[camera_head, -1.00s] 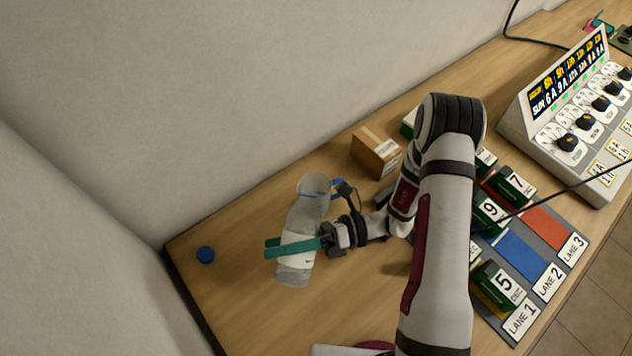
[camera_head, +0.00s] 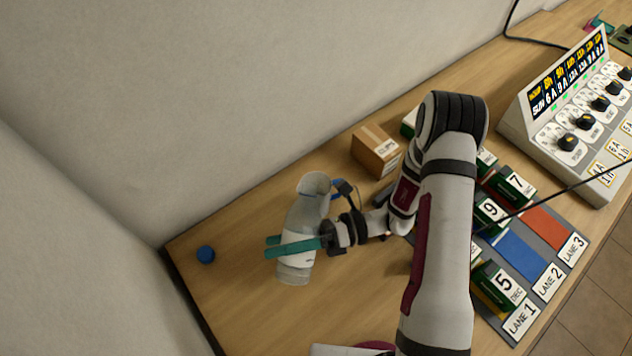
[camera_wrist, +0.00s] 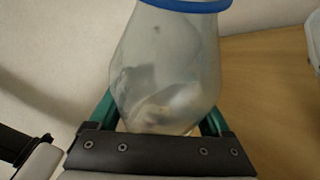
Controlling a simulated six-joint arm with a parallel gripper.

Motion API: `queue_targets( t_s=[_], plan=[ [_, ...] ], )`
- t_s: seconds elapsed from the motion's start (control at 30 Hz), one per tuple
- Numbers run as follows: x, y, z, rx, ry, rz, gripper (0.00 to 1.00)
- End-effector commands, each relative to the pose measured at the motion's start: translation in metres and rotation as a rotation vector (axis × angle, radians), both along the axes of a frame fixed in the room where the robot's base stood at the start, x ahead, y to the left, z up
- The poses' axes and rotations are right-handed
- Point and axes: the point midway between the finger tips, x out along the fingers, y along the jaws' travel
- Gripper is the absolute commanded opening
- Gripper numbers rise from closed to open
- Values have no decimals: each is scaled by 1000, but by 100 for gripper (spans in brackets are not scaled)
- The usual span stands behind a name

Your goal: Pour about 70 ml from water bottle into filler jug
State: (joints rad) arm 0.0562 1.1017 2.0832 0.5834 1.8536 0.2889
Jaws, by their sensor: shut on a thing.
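My gripper (camera_head: 272,246) is shut on the clear water bottle (camera_head: 303,219), with its teal fingers around the bottle's middle. The bottle leans in the head view, and a pale label shows near the fingers. In the wrist view the clear wall of the bottle (camera_wrist: 165,70) fills the space between the fingers (camera_wrist: 160,125), with a blue band across the top. I cannot make out a separate filler jug with certainty, nor any flowing water. The water level is unclear.
A blue cap (camera_head: 205,254) lies on the wooden table (camera_head: 240,300) at left. A cardboard box (camera_head: 376,150) stands behind the gripper. Numbered green blocks (camera_head: 490,212) sit by coloured lanes at right, with a dial console (camera_head: 570,110) beyond. A pale object (camera_wrist: 314,40) shows at the wrist view's right edge.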

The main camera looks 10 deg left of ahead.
Motion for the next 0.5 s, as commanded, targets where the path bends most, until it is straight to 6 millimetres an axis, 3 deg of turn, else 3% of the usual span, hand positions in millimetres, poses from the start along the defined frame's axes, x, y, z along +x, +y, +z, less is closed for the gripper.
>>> queue_targets(
  t_s=[0.2,0.43,0.5],
  plan=[
    [11,-2,-30,-22,-167,1,4],
    [22,-3,20,-40,-315,-2,3],
    [22,-3,4,-45,-352,-2,3]
  ],
)
